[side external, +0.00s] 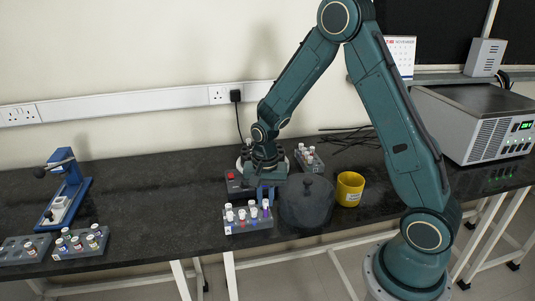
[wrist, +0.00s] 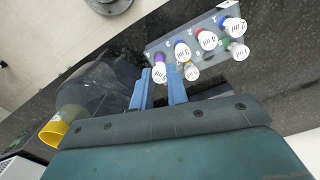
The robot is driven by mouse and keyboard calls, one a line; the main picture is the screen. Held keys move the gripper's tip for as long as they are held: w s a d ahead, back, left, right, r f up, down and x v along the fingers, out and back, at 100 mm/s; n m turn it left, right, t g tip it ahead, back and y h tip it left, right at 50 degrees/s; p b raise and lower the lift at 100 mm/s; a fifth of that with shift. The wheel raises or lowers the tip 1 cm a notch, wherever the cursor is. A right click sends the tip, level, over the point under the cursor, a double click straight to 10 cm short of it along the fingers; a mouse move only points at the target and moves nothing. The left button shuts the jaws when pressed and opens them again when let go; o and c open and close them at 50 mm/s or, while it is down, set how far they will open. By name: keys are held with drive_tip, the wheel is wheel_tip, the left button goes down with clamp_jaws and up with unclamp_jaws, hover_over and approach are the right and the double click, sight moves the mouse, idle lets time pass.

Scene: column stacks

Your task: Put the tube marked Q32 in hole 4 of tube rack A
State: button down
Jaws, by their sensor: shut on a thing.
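My gripper (side external: 266,192) is low over the right end of a grey tube rack (side external: 248,229). Its blue fingers also show in the wrist view (wrist: 159,80), shut on a purple tube (wrist: 160,59) with a white marked top. I cannot read that mark clearly. The tube is at the end of the rack, and I cannot tell whether it is seated or raised. Several other tubes with blue, red and green bands and white tops stand in the same rack, which shows in the wrist view too (wrist: 221,60). A small white tag is on the rack; its letter is not legible.
A dark translucent lidded pot (side external: 307,205) stands close right of my gripper, with a yellow cup (side external: 349,189) beyond. Another tube rack (side external: 309,159) is behind. Two racks (side external: 84,252) (side external: 14,258) and a blue device (side external: 65,190) are at left. The bench between is clear.

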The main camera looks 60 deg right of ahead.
drive_tip(key=shift+f, duration=1.1)
idle(0.4)
drive_tip(key=c, duration=1)
unclamp_jaws()
drive_tip(key=shift+w+r, duration=0.1)
drive_tip(key=shift+r, duration=0.05)
drive_tip(key=shift+r, duration=2.85)
